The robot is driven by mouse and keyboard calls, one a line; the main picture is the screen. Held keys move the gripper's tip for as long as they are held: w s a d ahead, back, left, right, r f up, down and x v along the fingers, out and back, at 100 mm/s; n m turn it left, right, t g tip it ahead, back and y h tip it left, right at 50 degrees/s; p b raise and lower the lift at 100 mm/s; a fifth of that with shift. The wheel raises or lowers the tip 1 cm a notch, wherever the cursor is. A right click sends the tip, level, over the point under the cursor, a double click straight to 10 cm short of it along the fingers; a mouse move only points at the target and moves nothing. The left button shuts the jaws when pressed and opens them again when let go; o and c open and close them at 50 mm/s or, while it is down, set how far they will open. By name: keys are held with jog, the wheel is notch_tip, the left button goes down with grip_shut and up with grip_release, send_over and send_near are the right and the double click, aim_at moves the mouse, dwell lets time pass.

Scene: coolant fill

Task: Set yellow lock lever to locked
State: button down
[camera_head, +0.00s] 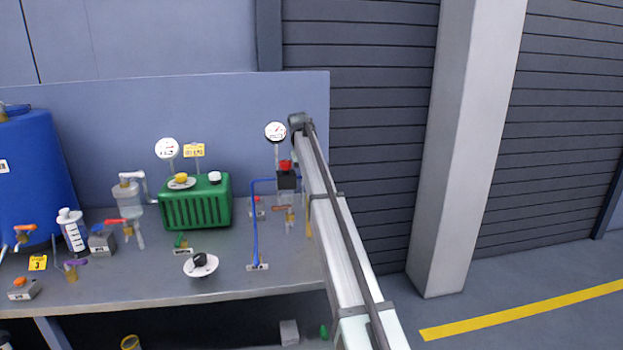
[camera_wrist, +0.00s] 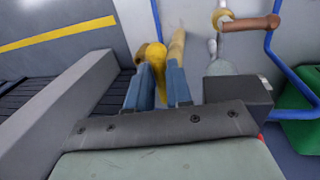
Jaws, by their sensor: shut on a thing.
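The yellow lock lever (camera_wrist: 152,54) is in the upper middle of the wrist view. Its rounded yellow body sits between the blue fingers of my gripper (camera_wrist: 159,68), which is shut on it. A paler tan-yellow bar (camera_wrist: 177,45) rises beside it, behind the right finger; I cannot tell whether it is part of the lever. In the head view a thin yellow strip (camera_head: 308,223) shows at the left edge of my arm, probably the same lever. My arm hides the gripper there. The lever's pivot and any lock marking are hidden.
Close right of the gripper are a valve with an orange-brown handle (camera_wrist: 252,23), a dark grey block (camera_wrist: 240,90) and a blue pipe (camera_wrist: 292,85). The green tank (camera_head: 196,204), gauges and smaller valves stand left on the grey bench (camera_head: 120,278). A pale pillar (camera_head: 455,150) stands right.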

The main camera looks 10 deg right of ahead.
dwell(0.3)
jog(key=c, duration=1)
grip_release()
jog(key=shift+c, duration=0.2)
notch_tip(320, 180, up, 14)
jog(key=a, duration=0.2)
jog(key=shift+a+f, duration=0.2)
jog(key=shift+a, duration=0.2)
jog(key=shift+f, duration=0.1)
